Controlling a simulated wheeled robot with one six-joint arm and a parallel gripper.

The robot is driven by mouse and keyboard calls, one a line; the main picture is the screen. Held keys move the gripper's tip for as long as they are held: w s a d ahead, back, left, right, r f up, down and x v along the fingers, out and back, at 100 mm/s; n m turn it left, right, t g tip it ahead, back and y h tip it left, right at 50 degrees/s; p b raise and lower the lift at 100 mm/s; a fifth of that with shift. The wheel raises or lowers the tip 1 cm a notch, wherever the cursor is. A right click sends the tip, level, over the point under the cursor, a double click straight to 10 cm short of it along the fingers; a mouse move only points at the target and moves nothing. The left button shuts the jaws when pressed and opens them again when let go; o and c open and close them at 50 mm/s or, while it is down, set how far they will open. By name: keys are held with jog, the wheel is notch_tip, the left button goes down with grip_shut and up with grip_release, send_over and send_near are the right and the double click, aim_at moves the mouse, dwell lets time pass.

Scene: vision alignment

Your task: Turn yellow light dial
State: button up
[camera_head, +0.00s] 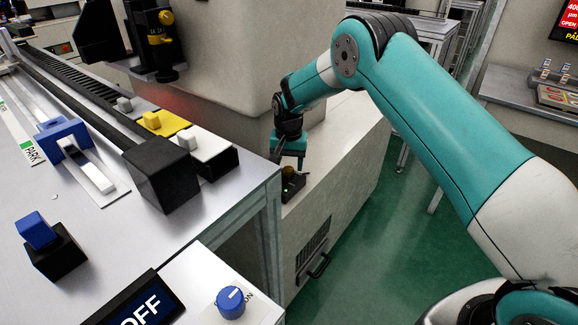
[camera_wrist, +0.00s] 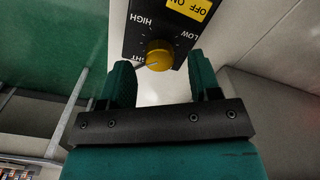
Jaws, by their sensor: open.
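The yellow dial (camera_wrist: 159,54) is a round knob on a black panel (camera_wrist: 150,22) with the words HIGH and LOW and a yellow OFF/ON label. In the wrist view it sits just beyond my gripper (camera_wrist: 159,78), roughly centred between the two teal fingers. The fingers are apart and nothing is between their tips that I can be sure of; contact with the dial cannot be told. In the head view my gripper (camera_head: 288,165) points down at the small dark box (camera_head: 292,184) on the light cabinet. The dial is small and mostly hidden there.
The bench on the left holds a black block (camera_head: 160,175), a blue slider (camera_head: 62,133), a blue knob (camera_head: 231,302), a blue-topped switch (camera_head: 36,232) and yellow and white blocks. Its edge lies close left of my gripper. Green floor (camera_head: 365,235) lies open to the right.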

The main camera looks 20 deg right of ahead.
aim_at(289, 168)
notch_tip(289, 168, up, 16)
dwell(0.3)
jog(key=s+a+r+n+y+p, duration=0.25)
jog(key=s+r+n, duration=0.35)
jog(key=s+r, duration=0.8)
jog(key=s+a+n+y+p, duration=0.1)
jog(key=s+n+p, duration=0.2)
jog(key=s, duration=2.2)
jog(key=n, duration=0.3)
jog(key=shift+s+a+r+y, duration=0.3)
jog(key=shift+a+r+y, duration=0.05)
jog(key=shift+a, duration=0.05)
